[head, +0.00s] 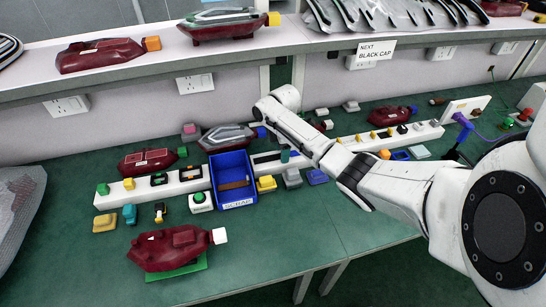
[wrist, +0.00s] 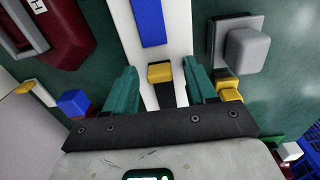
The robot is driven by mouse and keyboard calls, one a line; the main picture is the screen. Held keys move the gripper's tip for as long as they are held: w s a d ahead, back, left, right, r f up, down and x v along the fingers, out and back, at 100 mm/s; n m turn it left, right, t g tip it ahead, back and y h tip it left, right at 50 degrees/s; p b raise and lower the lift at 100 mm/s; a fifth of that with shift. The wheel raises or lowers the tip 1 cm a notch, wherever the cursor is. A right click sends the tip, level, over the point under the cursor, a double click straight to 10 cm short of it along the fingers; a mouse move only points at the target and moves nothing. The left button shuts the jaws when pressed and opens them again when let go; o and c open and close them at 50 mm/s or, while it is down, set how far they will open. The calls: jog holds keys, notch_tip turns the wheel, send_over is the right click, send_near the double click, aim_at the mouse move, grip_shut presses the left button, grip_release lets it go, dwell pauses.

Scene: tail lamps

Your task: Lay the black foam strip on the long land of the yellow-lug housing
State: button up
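My gripper (wrist: 161,78) is open in the wrist view. Its two teal fingers stand either side of a small yellow-topped block (wrist: 160,72) with a black part (wrist: 166,96) below it, on a white rail. Gaps show beside the block. In the head view my arm hides most of the gripper; a teal piece that may be a fingertip shows beside the arm. A maroon housing with a grey top (head: 225,17) and a yellow lug (head: 273,19) lies on the upper shelf. I cannot tell for sure which piece is the black foam strip.
The white rail (head: 135,194) carries several small parts. A blue scrap bin (head: 235,203) interrupts it. A maroon housing with a white lug (head: 170,250) sits on a green pad at the front. A grey block (wrist: 246,48) is beside the rail. The front right bench is clear.

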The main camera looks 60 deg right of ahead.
grip_shut()
dwell(0.3)
jog(key=shift+r, duration=0.2)
